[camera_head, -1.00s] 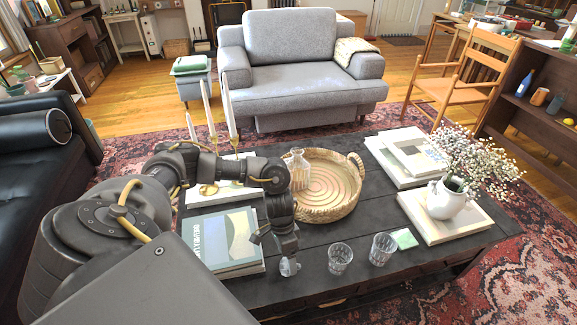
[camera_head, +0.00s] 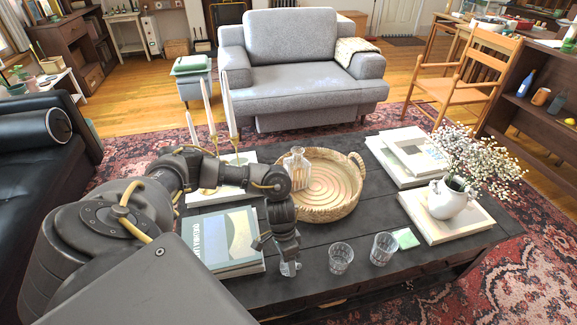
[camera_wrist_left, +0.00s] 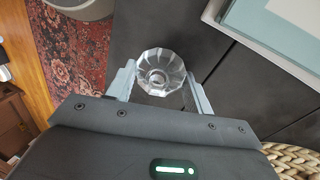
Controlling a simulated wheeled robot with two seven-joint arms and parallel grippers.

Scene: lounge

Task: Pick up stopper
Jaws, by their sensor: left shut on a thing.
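The stopper (camera_wrist_left: 160,72) is a clear faceted glass piece. In the left wrist view it sits between the two fingers of my left gripper (camera_wrist_left: 160,92), which is shut on it. In the head view the left gripper (camera_head: 287,262) points down over the front of the dark coffee table, and the stopper (camera_head: 289,269) shows small and clear at its tips. I cannot tell whether the stopper touches the tabletop. A clear glass decanter (camera_head: 297,170) stands at the left side of the woven tray. My right gripper is not in view.
Two glass tumblers (camera_head: 340,258) (camera_head: 382,249) stand close to the right of the gripper, beside a green coaster (camera_head: 405,238). A large book (camera_head: 220,243) lies to the left. The woven tray (camera_head: 345,208) is behind. A white flower vase (camera_head: 446,199) stands on books at right.

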